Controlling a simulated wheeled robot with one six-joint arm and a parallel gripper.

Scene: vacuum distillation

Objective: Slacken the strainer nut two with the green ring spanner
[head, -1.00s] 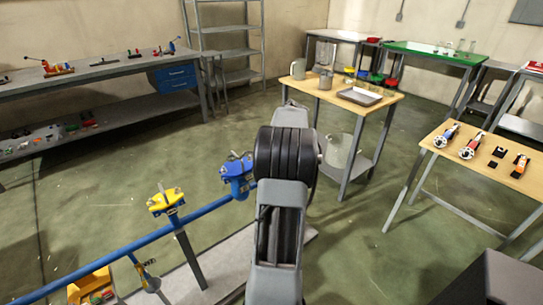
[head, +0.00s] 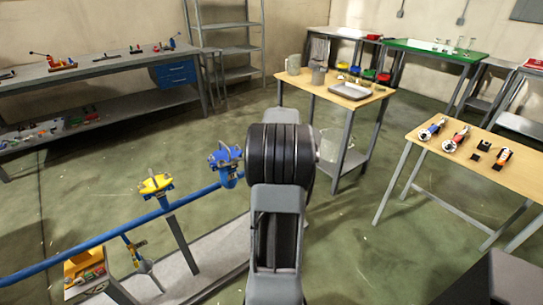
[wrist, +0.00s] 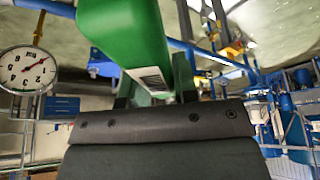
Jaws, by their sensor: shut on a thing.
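In the wrist view a large green tool body, taken as the green ring spanner (wrist: 125,35), runs up from between the fingers of my gripper (wrist: 155,88). My gripper is shut on it. The spanner's ring end is out of view. In the head view my own arm hides the gripper and spanner. A blue pipe (head: 110,251) carries a yellow fitting (head: 155,184) and a blue fitting (head: 225,156) with bolts on top, likely the strainers. I cannot tell which nut is number two. No contact between the spanner and a nut is visible.
A white dial gauge (wrist: 27,70) is at the left of the wrist view. A wooden table (head: 312,83) with vessels and a tray stands beyond the arm. Another table (head: 428,143) with tools is at right. A grey workbench (head: 85,72) is at left.

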